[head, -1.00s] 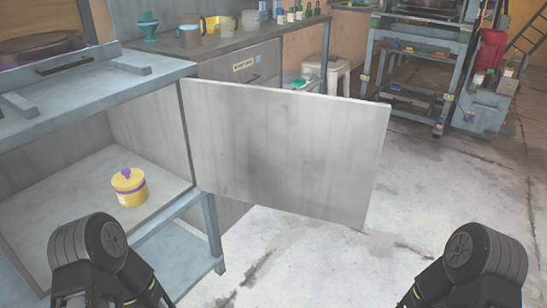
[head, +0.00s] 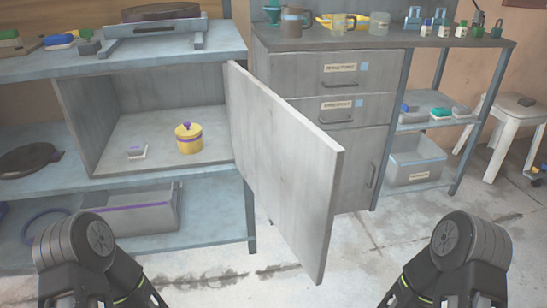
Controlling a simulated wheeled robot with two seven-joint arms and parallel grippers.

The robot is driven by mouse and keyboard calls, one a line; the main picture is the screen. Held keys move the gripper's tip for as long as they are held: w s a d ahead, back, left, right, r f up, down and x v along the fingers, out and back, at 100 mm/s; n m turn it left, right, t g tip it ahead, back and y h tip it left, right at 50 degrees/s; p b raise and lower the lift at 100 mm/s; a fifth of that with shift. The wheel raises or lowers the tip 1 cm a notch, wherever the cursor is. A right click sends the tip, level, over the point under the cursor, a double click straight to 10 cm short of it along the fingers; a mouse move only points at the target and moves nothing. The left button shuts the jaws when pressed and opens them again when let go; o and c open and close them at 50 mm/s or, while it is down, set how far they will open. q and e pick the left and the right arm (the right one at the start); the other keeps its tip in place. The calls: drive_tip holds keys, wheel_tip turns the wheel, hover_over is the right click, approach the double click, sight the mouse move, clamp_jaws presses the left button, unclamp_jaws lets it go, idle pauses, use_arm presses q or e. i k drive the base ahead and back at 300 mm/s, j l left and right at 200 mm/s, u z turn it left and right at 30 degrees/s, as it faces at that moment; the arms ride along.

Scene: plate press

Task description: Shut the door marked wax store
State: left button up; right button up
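A grey door (head: 285,165) stands open on the right side of a cabinet compartment (head: 120,125) under the worktop, swung out toward me. No wax store marking shows on the face I see. My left arm shows at the bottom left and my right arm at the bottom right, both apart from the door. The fingertips of both grippers are out of the frame.
A grey drawer cabinet (head: 336,90) with labelled drawers stands right behind the door. A shelf with a pale bin (head: 415,162) and a white stool (head: 507,125) are farther right. A grey bin (head: 130,212) sits on the lower shelf. Floor shows clear at right.

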sight(293, 169)
drive_tip(key=i+l+u, duration=0.2)
drive_tip(key=l+u, duration=0.15)
drive_tip(key=i+l+u, duration=0.15)
drive_tip(key=l+u, duration=0.15)
drive_tip(key=l, duration=0.25)
drive_tip(key=l+u, duration=0.35)
drive_tip(key=l, duration=0.15)
drive_tip(key=i+l+u, duration=0.1)
drive_tip(key=l+u, duration=0.2)
drive_tip(key=l, duration=0.25)
